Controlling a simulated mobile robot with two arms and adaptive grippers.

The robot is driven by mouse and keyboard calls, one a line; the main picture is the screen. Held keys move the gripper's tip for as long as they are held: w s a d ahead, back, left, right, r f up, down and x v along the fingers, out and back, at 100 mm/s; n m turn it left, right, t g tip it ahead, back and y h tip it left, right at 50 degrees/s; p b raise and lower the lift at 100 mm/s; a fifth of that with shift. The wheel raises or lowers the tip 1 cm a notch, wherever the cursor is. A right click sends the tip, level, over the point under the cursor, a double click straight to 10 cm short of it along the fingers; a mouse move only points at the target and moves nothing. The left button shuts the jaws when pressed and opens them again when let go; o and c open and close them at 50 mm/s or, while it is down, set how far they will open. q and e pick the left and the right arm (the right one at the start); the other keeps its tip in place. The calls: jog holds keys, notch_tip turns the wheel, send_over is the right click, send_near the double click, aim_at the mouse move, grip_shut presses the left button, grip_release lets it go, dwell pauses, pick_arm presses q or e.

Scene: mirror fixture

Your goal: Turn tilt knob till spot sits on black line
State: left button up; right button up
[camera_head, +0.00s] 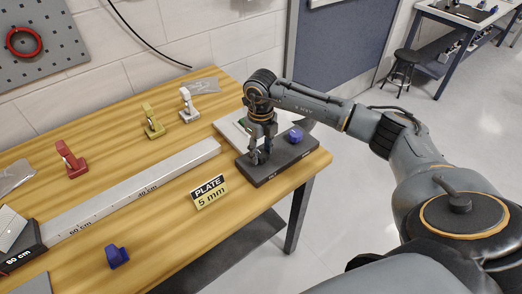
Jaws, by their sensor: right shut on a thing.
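A dark fixture base (268,173) lies near the right end of the wooden table, with small pale labels along its front edge, too small to read. My right gripper (257,158) points down over the left part of this base. It is shut on a small part there, apparently the tilt knob, which its fingers mostly hide. A blue knob (295,136) stands on the right part of the base, apart from the gripper. I cannot make out the light spot or the black line. My left gripper is not in view.
A long pale rail (130,190) with cm marks runs to a dark block (22,249). A "PLATE 5 mm" sign (208,192) stands in front of the base. Red (71,160), yellow (152,121) and white (187,104) clamp-like pieces stand behind the rail; a blue piece (117,256) lies in front.

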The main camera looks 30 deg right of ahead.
jog(key=m, duration=0.4)
jog(key=shift+b, duration=0.35)
jog(key=m, duration=0.3)
jog(key=shift+m, duration=0.3)
jog(key=m, duration=0.3)
jog(key=shift+m, duration=2.1)
jog(key=o, duration=1.1)
jog(key=shift+o, duration=0.2)
